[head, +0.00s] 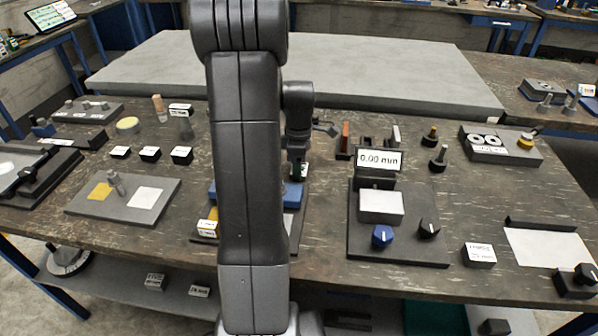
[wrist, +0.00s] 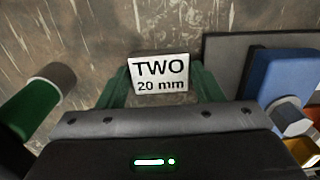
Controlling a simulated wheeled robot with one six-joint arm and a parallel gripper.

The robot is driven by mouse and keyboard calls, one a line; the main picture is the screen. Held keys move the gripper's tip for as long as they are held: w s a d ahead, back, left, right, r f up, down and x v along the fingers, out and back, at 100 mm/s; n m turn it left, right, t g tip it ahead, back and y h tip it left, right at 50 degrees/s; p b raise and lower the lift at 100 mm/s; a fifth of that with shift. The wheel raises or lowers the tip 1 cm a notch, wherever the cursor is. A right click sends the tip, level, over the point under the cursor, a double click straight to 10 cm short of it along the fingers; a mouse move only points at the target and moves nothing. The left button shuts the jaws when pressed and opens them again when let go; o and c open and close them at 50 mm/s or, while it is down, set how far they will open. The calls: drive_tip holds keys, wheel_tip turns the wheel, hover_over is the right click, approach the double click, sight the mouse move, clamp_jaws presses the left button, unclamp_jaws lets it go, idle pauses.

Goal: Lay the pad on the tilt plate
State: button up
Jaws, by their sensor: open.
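My gripper (head: 298,172) is mostly behind my own arm in the head view. In the wrist view its green fingers (wrist: 160,92) are apart, one on each side of a small block (wrist: 160,70) with a white top reading "TWO 20 mm". Whether they touch it is unclear. No object is labelled as the pad or the tilt plate, so I cannot tell which they are. A blue block (wrist: 283,82) on a dark base (wrist: 222,52) is right of the gripper. Blue parts (head: 293,194) also show beside my arm in the head view.
A green cylinder with a grey end (wrist: 48,86) is close on the gripper's left; a silver hexagonal knob (wrist: 290,119) is on its right. A "0.00 mm" display (head: 379,160) stands right of my arm. A grey plate (head: 95,205) with yellow and white patches lies left.

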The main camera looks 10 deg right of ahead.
drive_tip(key=c, duration=1)
